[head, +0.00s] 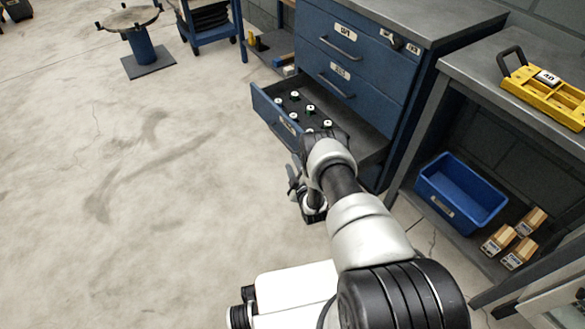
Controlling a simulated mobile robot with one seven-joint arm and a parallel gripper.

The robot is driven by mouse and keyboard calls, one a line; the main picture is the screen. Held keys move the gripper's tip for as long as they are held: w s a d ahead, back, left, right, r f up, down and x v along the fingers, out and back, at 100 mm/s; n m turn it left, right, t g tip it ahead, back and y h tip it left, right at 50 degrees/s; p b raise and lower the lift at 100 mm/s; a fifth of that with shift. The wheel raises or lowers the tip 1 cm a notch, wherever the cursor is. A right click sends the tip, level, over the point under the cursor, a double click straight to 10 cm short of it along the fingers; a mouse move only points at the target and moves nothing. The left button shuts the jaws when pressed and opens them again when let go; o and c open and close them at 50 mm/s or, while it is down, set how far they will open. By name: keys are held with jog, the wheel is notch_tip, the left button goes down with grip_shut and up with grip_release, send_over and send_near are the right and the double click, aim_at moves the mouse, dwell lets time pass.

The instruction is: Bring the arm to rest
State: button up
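My arm reaches up from the lower right to the front of an open blue drawer (268,112), then bends down at its wrist. My gripper (294,178) is at the end, just in front of the drawer and low. It is small, dark and partly hidden by the wrist, so I cannot tell whether its fingers are open or shut. I see nothing clearly held. The drawer holds several dark items with pale tops (310,108); the arm covers part of its right side.
The blue cabinet (365,65) stands behind the drawer. To the right, a grey bench (470,70) carries a yellow tray (545,95); a blue bin (460,192) and several small boxes (513,245) sit below it. A round stand (140,45) is far left. The left floor is clear.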

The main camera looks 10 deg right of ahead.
jog(key=shift+s+r, duration=0.1)
jog(key=shift+s, duration=0.25)
jog(key=shift+w, duration=0.1)
dwell(0.3)
